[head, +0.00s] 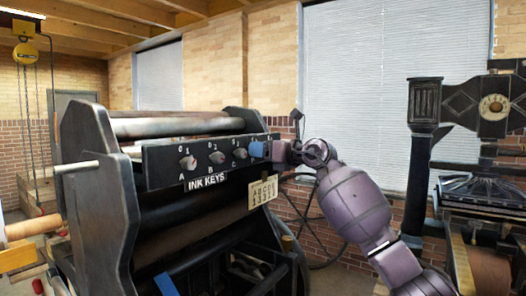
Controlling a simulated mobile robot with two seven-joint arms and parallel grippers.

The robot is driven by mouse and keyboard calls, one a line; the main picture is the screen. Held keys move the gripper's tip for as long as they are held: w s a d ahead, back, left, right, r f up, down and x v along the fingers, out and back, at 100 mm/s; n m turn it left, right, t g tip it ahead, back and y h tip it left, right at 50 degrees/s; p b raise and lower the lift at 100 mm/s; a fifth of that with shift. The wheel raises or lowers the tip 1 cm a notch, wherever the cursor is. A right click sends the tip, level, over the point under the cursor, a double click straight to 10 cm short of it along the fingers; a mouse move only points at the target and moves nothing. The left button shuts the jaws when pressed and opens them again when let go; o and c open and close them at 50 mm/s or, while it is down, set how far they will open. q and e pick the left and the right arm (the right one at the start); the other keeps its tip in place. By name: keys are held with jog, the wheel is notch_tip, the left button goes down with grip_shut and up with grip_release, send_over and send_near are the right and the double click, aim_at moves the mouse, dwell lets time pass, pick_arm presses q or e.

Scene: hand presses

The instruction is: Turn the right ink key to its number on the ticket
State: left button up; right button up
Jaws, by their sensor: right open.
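The ink key panel (170,165) is a dark bar across the press, with a white INK KEYS label (205,181) below it. Small grey knobs show on it: the left key (187,162), a second (217,157) and a third (240,153). My right gripper (258,150), with blue at its tip, is at the panel's right end and covers the place of the right key. It is open; whether its fingers touch that key is hidden. The ticket (263,191) hangs below the gripper, with letters A B C D over digits too small to read surely. My left gripper is out of view.
The press's dark side frame (95,200) stands at the left, with rollers (175,127) behind the panel. Another black press (420,140) stands at the right. A yellow chain hoist (25,52) hangs at the far left.

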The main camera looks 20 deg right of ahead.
jog(key=c, duration=0.9)
jog(key=shift+s+r+m+p, duration=0.1)
jog(key=shift+r+m+p, duration=0.2)
jog(key=shift+p, duration=0.3)
jog(key=m+p, duration=0.5)
jog(key=p, duration=0.4)
jog(key=shift+f+p, duration=0.15)
jog(key=shift+p, duration=0.15)
jog(key=shift+f+m+p, duration=0.1)
jog(key=shift+m+p, duration=0.5)
jog(key=shift+f+m+p, duration=0.1)
jog(key=shift+m+p, duration=0.4)
jog(key=shift+p, duration=0.1)
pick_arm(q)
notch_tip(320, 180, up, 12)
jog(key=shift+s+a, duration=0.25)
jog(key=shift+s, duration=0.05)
